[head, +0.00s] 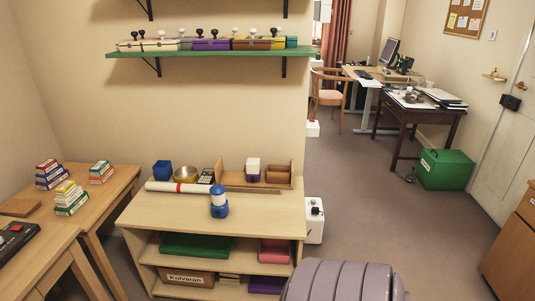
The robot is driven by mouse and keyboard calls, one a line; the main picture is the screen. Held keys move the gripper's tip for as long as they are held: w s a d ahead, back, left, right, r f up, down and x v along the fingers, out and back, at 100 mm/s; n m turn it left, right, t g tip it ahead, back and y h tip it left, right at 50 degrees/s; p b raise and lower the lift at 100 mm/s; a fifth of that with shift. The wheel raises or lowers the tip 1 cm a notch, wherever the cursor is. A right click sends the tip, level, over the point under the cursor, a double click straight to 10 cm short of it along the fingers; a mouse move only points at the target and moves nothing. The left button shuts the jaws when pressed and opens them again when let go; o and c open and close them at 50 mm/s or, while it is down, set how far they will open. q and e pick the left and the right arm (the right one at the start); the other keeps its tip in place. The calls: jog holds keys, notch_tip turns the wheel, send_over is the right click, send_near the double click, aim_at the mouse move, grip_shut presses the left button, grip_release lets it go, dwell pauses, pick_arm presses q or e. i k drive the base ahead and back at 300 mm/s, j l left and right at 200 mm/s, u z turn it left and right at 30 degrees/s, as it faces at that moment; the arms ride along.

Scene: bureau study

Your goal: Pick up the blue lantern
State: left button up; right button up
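The blue lantern (219,208) stands upright on the top of a low wooden shelf unit (262,211), near the middle of its front half. It has a blue base, a pale middle and a blue cap. Nothing stands in front of it in the head view. Neither of my grippers is in view.
A ribbed mauve shape (335,282), like a chair back, rises at the bottom right of the unit.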

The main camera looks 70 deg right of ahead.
aim_at(220, 203)
jog(key=z, duration=1.75)
jog(key=i+j+u, duration=0.15)
jog(key=i, duration=0.4)
jog(key=i+j+u, duration=0.15)
jog(key=i+j, duration=0.2)
jog(key=i, duration=0.15)
jog(key=i+j+u, duration=0.1)
jog(key=i, duration=0.45)
